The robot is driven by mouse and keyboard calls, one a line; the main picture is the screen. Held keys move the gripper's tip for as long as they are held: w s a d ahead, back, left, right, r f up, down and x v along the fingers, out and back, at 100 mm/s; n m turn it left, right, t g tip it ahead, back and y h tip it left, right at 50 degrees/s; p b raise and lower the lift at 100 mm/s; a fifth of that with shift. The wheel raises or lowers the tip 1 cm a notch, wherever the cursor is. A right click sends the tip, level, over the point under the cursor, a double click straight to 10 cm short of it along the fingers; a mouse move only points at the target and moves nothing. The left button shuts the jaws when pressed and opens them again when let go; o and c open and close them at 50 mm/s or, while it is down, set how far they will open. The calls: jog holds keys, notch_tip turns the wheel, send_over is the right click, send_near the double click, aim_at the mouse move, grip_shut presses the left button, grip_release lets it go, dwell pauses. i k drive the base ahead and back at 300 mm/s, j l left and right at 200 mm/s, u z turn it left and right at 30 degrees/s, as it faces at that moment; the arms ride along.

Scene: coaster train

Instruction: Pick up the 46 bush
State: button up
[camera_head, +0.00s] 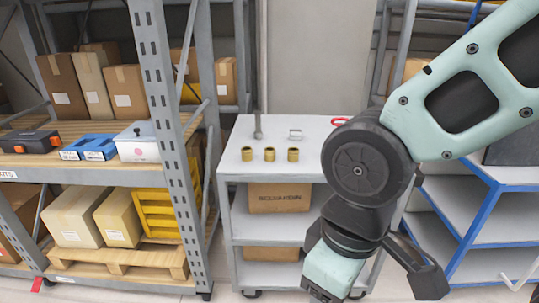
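Three short brass-coloured bushes stand in a row on the white top of a grey cart (308,133): a left one (246,154), a middle one (269,154) and a right one (293,155). They look alike in size, and no number is readable, so I cannot tell which is the 46 bush. My gripper (340,270) hangs at the bottom, in front of the cart and lower than its top, to the right of the bushes and apart from them. Its fingers are not clearly visible, so its opening cannot be told.
A grey post (258,127) and a small metal bracket (295,134) stand behind the bushes. A blue-framed cart (478,205) stands right.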

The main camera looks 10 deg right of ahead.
aim_at(292, 152)
jog(key=i+j, duration=0.2)
jog(key=i+j+z, duration=0.45)
jog(key=j, duration=0.2)
jog(key=i+j+z, duration=0.2)
jog(key=j, duration=0.15)
jog(key=i+j+z, duration=0.15)
jog(key=j+z, duration=0.15)
jog(key=z, duration=0.2)
jog(key=i+j+z, duration=0.1)
jog(key=j+z, duration=0.25)
jog(key=z, duration=0.15)
